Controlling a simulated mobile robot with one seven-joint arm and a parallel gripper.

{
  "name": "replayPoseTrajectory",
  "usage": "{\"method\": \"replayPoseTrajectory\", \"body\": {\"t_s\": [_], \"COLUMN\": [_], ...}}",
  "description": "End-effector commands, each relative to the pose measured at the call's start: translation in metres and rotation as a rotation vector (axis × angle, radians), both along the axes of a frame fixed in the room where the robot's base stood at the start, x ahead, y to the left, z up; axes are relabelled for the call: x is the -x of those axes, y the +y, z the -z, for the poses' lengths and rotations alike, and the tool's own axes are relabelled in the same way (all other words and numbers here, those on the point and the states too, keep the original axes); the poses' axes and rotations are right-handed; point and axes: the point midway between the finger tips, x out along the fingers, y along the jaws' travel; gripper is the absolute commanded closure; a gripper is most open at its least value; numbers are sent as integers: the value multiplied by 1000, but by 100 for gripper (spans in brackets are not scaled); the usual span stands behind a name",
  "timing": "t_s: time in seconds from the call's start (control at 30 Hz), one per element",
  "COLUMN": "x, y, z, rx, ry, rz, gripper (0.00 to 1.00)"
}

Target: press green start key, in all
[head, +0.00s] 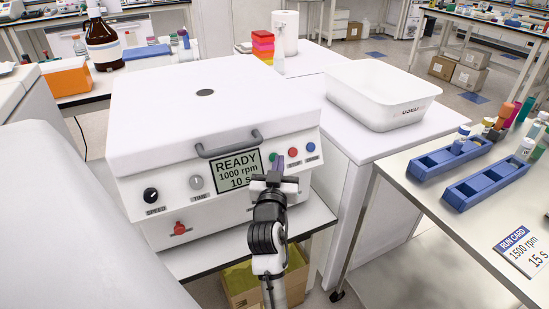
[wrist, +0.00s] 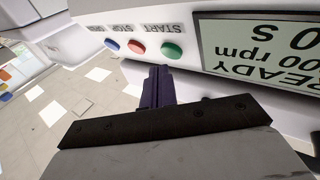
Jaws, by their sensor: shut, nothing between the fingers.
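A white benchtop machine (head: 215,105) has a front panel with a display (head: 238,171) reading READY, 1000 rpm, 10 s. The green start key (head: 273,157) is right of the display; it shows under the label START in the wrist view (wrist: 172,51). The red stop key (wrist: 139,47) and a blue key (wrist: 112,45) sit beside it. My gripper (head: 280,163) is shut and empty, its purple fingertips (wrist: 160,70) close to the panel near the green key, slightly toward the red one. A small gap seems to show; contact cannot be told.
Black SPEED knob (head: 151,195), grey TIME knob (head: 196,182) and a red switch (head: 180,228) are on the panel's left. A run card (head: 522,250) on the right table reads 1500 rpm, 15 s. A white tub (head: 378,95) and blue racks (head: 487,185) stand right.

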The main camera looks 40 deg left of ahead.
Motion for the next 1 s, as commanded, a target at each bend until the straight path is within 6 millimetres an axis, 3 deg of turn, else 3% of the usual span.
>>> {"method": "replayPoseTrajectory", "body": {"t_s": [1.0], "x": [-3], "y": [8], "z": [4], "rx": [0], "ry": [0], "rz": [0], "gripper": [100]}}
